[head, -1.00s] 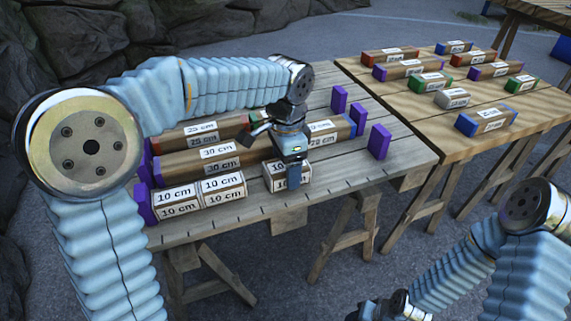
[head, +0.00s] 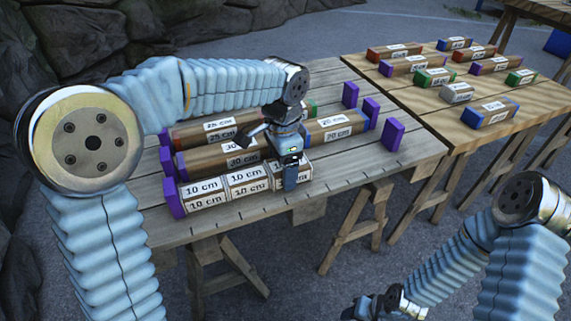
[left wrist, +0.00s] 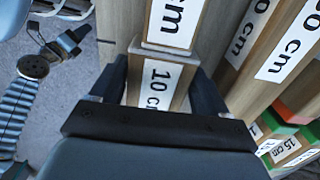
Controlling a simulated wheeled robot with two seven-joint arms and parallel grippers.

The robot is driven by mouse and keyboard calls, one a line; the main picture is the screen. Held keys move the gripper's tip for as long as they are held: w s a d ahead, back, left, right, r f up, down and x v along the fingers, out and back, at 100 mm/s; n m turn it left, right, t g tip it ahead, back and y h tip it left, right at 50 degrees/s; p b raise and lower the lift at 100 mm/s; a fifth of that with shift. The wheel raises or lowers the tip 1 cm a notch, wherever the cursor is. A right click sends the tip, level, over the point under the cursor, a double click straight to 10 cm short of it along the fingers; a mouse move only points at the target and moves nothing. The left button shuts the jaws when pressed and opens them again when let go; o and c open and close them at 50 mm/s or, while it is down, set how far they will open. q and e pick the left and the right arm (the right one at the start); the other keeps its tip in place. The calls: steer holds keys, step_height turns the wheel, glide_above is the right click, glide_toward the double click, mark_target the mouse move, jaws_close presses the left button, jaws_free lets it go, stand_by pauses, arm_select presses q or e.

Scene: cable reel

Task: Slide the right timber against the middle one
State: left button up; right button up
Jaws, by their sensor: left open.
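The right timber (head: 305,172), labelled 10 cm, lies in the front row of the plank table. The middle timber (head: 246,184) and the left timber (head: 201,194) lie left of it in line, with similar labels. No clear gap shows between right and middle timbers. My left gripper (head: 290,180) is over the right timber and hides part of it. In the left wrist view, the right timber (left wrist: 157,80) sits between the open fingers (left wrist: 160,88), and the middle timber (left wrist: 176,22) adjoins its far end. My right gripper (head: 378,306) is low at the front, its jaws unclear.
A purple stop (head: 173,197) stands at the front row's left end. Longer timbers (head: 215,160) lie in rows behind. Purple blocks (head: 393,135) stand at the right. A second table (head: 440,118) holds several more timbers. The front row's right end is clear.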

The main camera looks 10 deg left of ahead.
arm_select(q)
steer(key=o, duration=0.4)
steer(key=shift+d, duration=0.1)
steer(key=shift+c, duration=0.2)
steer(key=shift+r, duration=0.1)
step_height(320, 180, up, 14)
steer(key=p, duration=0.2)
